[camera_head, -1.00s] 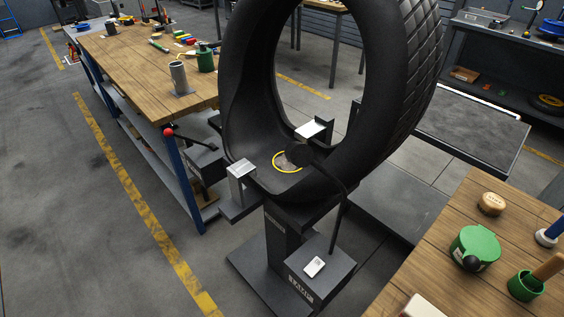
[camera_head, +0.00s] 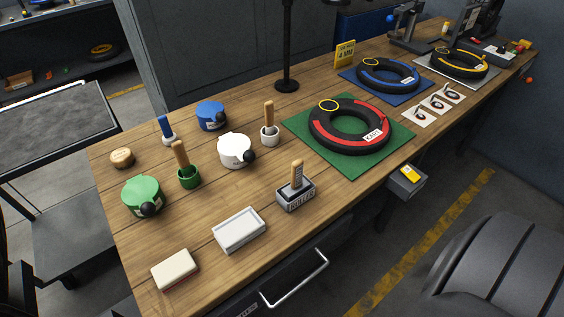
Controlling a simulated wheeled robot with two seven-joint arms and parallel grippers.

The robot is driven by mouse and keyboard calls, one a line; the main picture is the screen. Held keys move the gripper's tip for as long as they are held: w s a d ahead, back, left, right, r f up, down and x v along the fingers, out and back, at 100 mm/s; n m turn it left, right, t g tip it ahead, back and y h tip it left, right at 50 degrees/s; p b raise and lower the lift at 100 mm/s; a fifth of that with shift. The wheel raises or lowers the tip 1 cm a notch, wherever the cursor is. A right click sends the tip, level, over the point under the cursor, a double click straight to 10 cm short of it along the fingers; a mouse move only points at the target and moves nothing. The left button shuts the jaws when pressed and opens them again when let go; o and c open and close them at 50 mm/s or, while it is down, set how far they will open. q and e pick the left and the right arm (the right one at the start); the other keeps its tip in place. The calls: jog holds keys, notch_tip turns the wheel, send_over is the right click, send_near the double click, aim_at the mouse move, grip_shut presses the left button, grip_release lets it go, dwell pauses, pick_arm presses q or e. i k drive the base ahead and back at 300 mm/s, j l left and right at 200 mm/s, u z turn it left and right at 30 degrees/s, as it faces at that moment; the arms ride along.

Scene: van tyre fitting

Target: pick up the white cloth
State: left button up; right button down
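A cream-white flat block with a red lower edge (camera_head: 175,269) lies at the near left corner of the wooden bench. It could be a folded white cloth, but I cannot tell for sure. A shallow white rectangular tray or folded piece (camera_head: 239,230) lies to its right, also near the front edge. Neither of my grippers shows in the head view.
The wooden bench (camera_head: 215,205) also holds a green lidded pot (camera_head: 142,195), a white pot (camera_head: 234,149), a blue pot (camera_head: 211,115) and a grey brush holder (camera_head: 295,194). A red-striped tyre (camera_head: 349,125) lies on a green mat (camera_head: 300,118). A drawer handle (camera_head: 297,280) juts out in front.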

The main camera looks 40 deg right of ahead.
aim_at(237, 231)
jog(key=z, duration=0.7)
